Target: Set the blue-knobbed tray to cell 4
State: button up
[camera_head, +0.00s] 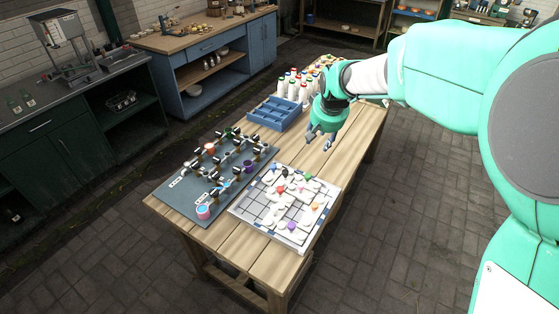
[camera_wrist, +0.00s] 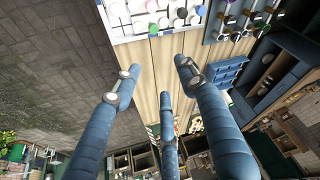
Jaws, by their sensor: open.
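My gripper (camera_head: 322,138) is open and empty, above the wooden table just behind the white gridded board (camera_head: 246,207). Its fingers spread apart in the wrist view (camera_wrist: 157,78), with bare planks between them. Several white pieces with coloured knobs lie on the board. I make out a red knob (camera_head: 280,189), a green knob (camera_head: 308,176), an orange knob (camera_head: 314,206) and a purple knob (camera_head: 291,226). Cell numbers are not readable.
A dark board (camera_head: 178,199) with several pegged fittings and cups lies left of the white board. A blue compartment tray (camera_head: 275,113) and white bottles (camera_head: 293,88) stand farther back. Bare planks (camera_head: 300,150) lie between them. Workbenches stand at the back left.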

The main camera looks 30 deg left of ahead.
jog(key=n, duration=0.2)
send_over(273, 166)
jog(key=s+d, duration=0.4)
notch_tip(273, 166, down, 12)
jog(key=shift+d+r+g, duration=0.1)
jog(key=shift+r+g, duration=0.05)
jog(key=shift+g, duration=0.15)
jog(key=shift+b+x, duration=1)
jog(key=shift+x, duration=5.9)
jog(key=shift+r, duration=0.1)
jog(key=shift+a, duration=0.2)
grip_shut()
